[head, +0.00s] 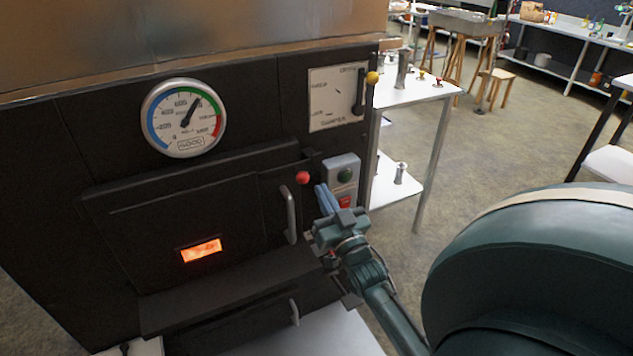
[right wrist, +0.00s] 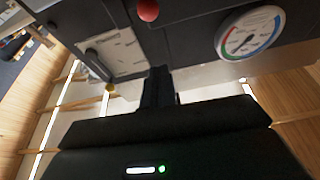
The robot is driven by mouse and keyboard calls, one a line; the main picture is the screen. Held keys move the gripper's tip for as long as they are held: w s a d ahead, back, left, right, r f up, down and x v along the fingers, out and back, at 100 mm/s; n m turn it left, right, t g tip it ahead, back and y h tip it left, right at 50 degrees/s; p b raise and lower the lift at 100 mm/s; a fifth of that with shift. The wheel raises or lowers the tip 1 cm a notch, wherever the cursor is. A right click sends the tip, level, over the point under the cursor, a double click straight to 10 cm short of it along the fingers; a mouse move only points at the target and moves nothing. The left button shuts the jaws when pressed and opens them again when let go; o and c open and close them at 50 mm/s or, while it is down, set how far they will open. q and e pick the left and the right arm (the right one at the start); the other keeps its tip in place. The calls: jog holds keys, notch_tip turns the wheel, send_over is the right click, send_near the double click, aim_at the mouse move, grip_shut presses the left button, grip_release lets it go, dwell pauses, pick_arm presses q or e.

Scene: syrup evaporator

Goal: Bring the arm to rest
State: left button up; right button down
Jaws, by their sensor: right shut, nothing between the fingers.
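My right gripper (head: 326,198) is shut and empty. In the head view its fingertips are in front of the evaporator's dark front, beside the grey switch box (head: 344,172) with a green and a red button. The fingers overlap the box's left edge in the picture; I cannot tell whether they touch it. In the right wrist view the shut fingers (right wrist: 158,84) point at the dark front, below the red ball knob (right wrist: 148,10) in the picture. My left gripper is not in view.
The evaporator's firebox door (head: 190,225) is closed, with an orange glow in its window. A round gauge (head: 184,118) and a damper plate (head: 337,97) with a yellow-knobbed lever are above. A white table (head: 415,92) stands behind right. Open floor lies beyond.

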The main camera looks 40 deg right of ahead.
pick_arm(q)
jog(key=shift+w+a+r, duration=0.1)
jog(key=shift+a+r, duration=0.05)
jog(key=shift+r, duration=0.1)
pick_arm(e)
jog(key=shift+s+f, duration=0.1)
jog(key=shift+s, duration=0.25)
pick_arm(q)
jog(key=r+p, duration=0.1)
jog(key=p, duration=0.2)
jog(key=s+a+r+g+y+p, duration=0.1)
jog(key=p, duration=0.3)
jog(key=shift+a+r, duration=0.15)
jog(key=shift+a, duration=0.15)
pick_arm(e)
jog(key=s+a+f+n+g+y, duration=0.3)
jog(key=s+a, duration=0.5)
jog(key=a, duration=0.4)
jog(key=s+a+f+n+g+y, duration=0.3)
jog(key=s+a+f+g+y, duration=0.2)
jog(key=a, duration=0.8)
jog(key=s+f+g, duration=0.1)
jog(key=s+g, duration=0.1)
jog(key=s, duration=0.1)
jog(key=shift+f+n+g+y, duration=0.25)
jog(key=shift+n+g+y, duration=0.05)
